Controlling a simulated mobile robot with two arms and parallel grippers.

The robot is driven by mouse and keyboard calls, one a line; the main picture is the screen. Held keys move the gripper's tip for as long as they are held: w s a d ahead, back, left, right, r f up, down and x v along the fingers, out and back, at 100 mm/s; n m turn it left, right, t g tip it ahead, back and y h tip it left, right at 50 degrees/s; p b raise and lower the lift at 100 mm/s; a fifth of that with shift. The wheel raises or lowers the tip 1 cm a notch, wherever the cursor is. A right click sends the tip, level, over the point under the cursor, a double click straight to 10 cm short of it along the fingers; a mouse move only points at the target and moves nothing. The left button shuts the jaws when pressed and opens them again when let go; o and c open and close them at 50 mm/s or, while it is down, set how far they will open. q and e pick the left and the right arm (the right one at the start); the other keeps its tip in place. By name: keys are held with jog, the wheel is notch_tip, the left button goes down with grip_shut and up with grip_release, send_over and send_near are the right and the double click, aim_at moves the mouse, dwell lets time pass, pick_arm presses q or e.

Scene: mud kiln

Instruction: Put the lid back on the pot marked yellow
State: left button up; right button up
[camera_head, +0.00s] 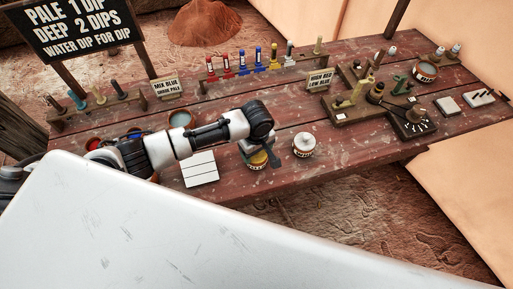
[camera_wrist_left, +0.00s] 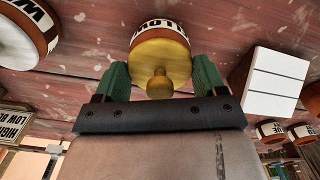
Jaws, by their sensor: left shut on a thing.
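The pot marked yellow (camera_wrist_left: 160,30) shows at the top of the left wrist view, its label upside down. Its yellow lid (camera_wrist_left: 158,56), with a round knob, is at the pot's mouth; whether it is fully seated or just above cannot be told. My left gripper (camera_wrist_left: 155,75) has its two green fingers on either side of the lid and is shut on it. In the head view the pot (camera_head: 258,160) stands near the table's front edge, partly hidden by my left gripper (camera_head: 262,150). My right gripper is not in view.
A white-lidded pot (camera_head: 303,145) stands close to the right on the table (camera_head: 340,150). A white tile panel (camera_head: 200,169) lies to the left. Racks of coloured bottles (camera_head: 258,62), small signs and a wooden tool holder (camera_head: 345,112) stand farther back. Open table lies right of the white pot.

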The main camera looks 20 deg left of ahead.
pick_arm(q)
jog(key=o, duration=1)
jog(key=shift+o, duration=0.2)
notch_tip(320, 180, up, 8)
jog(key=p, duration=0.9)
jog(key=shift+f, duration=0.2)
jog(key=shift+f, duration=0.1)
